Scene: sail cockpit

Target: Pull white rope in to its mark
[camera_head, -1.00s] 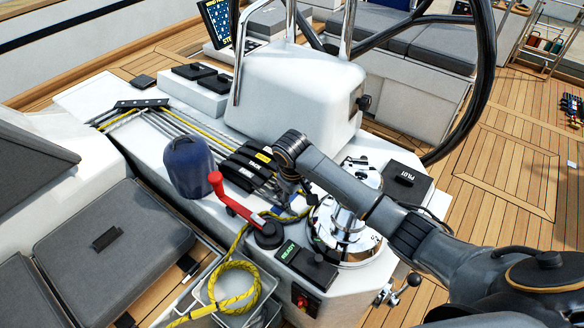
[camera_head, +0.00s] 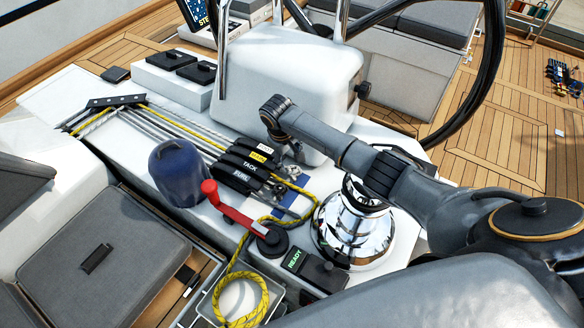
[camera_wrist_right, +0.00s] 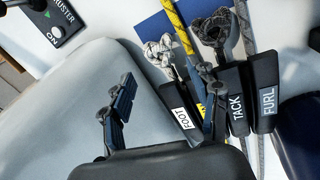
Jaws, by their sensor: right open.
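A row of black rope clutches (camera_head: 240,168) with TACK, FURL and other labels stands on the white console. In the right wrist view, a white flecked rope end (camera_wrist_right: 165,50) lies bunched at the FOOT clutch (camera_wrist_right: 181,118). No mark on this rope can be made out. My right gripper (camera_wrist_right: 164,97) is open and empty, its fingers spread near the FOOT clutch. The right finger overlaps the clutches in the picture; contact cannot be told. In the head view my right arm reaches over the console, and its fingertips are hard to make out beside the clutches. My left gripper is out of view.
A chrome winch (camera_head: 352,228) stands right of the clutches. A red handle (camera_head: 235,212), a blue drum-like cover (camera_head: 180,172) and a READY panel (camera_head: 312,268) are close by. The steering wheel (camera_head: 490,70) rises behind.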

